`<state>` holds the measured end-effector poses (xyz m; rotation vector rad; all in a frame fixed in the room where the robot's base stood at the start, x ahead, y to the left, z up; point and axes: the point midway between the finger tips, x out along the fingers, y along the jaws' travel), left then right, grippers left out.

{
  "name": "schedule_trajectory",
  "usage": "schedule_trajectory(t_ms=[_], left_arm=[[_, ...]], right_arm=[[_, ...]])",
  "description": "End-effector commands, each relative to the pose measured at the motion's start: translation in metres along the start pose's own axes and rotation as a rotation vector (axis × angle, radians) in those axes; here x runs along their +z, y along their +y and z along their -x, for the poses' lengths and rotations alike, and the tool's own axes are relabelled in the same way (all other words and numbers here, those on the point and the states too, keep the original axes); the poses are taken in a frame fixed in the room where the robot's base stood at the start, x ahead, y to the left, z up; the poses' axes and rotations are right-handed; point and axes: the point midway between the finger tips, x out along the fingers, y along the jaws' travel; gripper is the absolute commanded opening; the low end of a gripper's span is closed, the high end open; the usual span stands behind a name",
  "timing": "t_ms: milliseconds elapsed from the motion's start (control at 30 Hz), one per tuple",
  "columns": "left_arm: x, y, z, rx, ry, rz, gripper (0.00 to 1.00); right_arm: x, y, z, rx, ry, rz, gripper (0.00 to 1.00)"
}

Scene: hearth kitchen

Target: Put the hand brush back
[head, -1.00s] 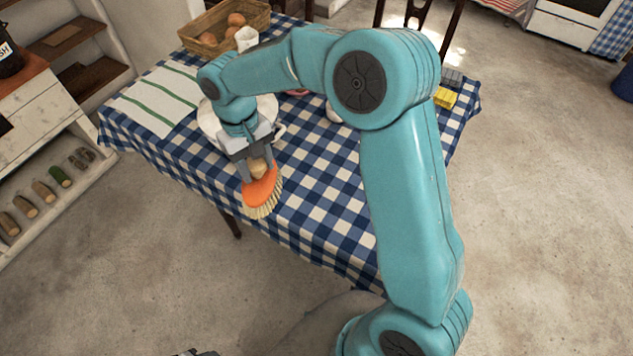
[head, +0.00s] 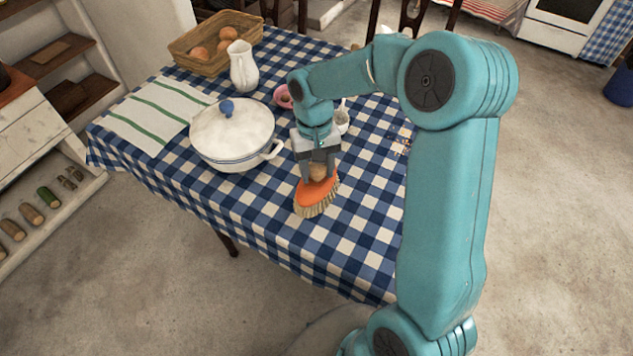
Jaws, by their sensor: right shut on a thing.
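The hand brush (head: 316,197) has an orange body, pale bristles and a wooden handle. My right gripper (head: 318,172) is shut on its handle. The brush is over the near part of the table with the blue checked cloth (head: 250,215); I cannot tell whether its bristles touch the cloth. My left gripper does not show.
A white lidded pot (head: 232,135) with a blue knob stands left of the brush. Behind are a white jug (head: 243,66), a basket (head: 183,52) with eggs, a pink dish (head: 284,96) and a striped towel (head: 158,112).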

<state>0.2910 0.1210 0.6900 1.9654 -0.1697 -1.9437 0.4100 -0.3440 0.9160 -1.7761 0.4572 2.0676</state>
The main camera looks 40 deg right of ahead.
Motion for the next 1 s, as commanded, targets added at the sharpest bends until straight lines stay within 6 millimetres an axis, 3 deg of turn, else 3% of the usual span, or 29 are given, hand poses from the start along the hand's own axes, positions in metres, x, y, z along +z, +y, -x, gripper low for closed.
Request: schedule_trajectory(t_ms=[400,833,867,900,933,1000], left_arm=[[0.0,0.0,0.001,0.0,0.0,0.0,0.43],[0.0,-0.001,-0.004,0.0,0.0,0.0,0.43],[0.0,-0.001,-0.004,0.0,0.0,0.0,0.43],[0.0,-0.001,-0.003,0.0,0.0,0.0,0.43],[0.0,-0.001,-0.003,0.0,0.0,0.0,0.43],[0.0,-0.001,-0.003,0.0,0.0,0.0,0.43]], right_arm=[[-0.012,0.0,-0.053,0.0,-0.001,-0.002,0.14],[-0.013,0.0,-0.061,0.0,0.001,-0.001,0.14],[-0.013,0.0,-0.061,0.0,0.001,-0.001,0.51],[-0.013,0.0,-0.06,0.0,0.001,-0.001,0.64],[-0.013,0.0,-0.06,0.0,0.001,-0.001,0.73],[-0.013,0.0,-0.06,0.0,0.001,-0.001,0.73]])
